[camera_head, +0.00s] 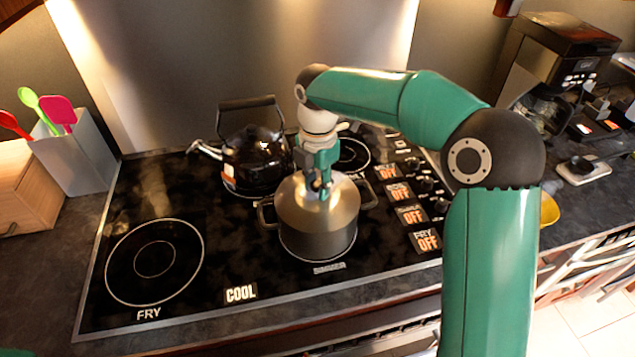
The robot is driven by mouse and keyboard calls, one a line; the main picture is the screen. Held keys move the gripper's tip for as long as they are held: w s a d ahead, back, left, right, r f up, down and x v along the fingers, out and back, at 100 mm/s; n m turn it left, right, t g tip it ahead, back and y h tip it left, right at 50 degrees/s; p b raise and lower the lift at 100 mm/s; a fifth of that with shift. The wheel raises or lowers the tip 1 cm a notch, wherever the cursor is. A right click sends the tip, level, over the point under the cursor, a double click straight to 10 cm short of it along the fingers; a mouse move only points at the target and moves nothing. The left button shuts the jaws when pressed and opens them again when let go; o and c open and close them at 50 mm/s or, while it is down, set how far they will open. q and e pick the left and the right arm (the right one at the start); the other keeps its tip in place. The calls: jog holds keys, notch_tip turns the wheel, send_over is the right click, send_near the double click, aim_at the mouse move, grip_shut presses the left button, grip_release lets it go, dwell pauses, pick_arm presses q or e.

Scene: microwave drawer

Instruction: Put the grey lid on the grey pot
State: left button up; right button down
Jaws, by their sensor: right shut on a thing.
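The grey pot (318,243) stands on the black cooktop, right of the middle, with a handle on each side. The grey lid (290,207) lies over the pot's mouth and looks level; I cannot tell whether its rim is fully seated. My right gripper (321,188) points down at the lid's centre and is shut on the lid's knob, which the fingers mostly hide. My right arm reaches in from the lower right. My left gripper is not in view.
A black kettle (255,158) stands close behind and left of the pot. The front left burner (155,260) is bare. Knobs and OFF labels (411,215) line the cooktop's right side. A utensil holder (80,158) stands at the left, a coffee machine (560,55) at the back right.

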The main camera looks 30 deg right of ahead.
jog(key=c, duration=0.8)
grip_release()
jog(key=o, duration=0.5)
jog(key=shift+c, duration=0.2)
jog(key=shift+r, duration=0.1)
jog(key=shift+r+p, duration=1.25)
jog(key=shift+r, duration=2.2)
